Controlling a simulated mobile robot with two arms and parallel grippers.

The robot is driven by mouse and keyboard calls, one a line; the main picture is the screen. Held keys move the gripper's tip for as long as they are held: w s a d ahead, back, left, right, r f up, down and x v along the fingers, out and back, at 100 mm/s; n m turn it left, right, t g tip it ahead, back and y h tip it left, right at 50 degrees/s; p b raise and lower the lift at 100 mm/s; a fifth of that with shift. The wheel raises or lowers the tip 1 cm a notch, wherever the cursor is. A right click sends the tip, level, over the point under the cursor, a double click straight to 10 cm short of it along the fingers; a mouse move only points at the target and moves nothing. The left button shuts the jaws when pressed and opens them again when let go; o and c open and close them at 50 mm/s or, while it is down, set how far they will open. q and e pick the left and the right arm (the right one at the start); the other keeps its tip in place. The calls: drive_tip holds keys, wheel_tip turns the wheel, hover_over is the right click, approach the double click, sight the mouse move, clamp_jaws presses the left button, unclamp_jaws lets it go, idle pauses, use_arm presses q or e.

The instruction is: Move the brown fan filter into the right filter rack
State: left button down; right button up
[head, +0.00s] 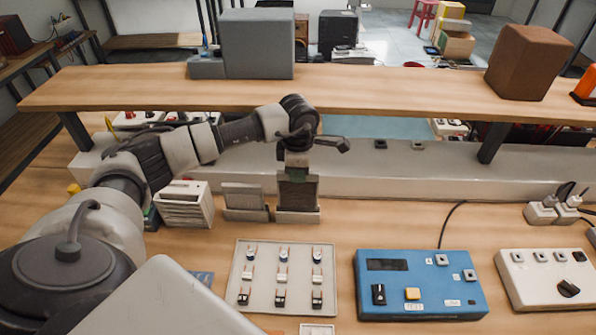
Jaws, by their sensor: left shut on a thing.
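The brown fan filter (297,192) is a dark, upright panel below my left gripper. My left gripper (297,163) is shut on its top edge, pointing down. The filter's lower edge meets the right filter rack (298,217), a low grey holder on the table; I cannot tell whether it is fully seated. A second grey rack (246,214) stands just to its left, with a light grey panel (243,196) upright in it. My right gripper is not in view.
A white slotted box (185,204) stands left of the racks. In front are a tray of small switches (282,276), a blue control box (420,284) and a white panel (550,278). A wooden shelf (400,88) runs above and behind.

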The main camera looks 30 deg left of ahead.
use_arm(q)
drive_tip(key=shift+f+b, duration=0.7)
drive_tip(key=shift+f, duration=0.2)
drive_tip(key=shift+f+b, duration=1.25)
drive_tip(key=shift+f, duration=0.3)
drive_tip(key=c, duration=0.6)
unclamp_jaws()
drive_tip(key=shift+o, duration=0.2)
drive_tip(key=shift+r, duration=0.15)
drive_tip(key=shift+r+p, duration=1.75)
drive_tip(key=shift+r, duration=1.2)
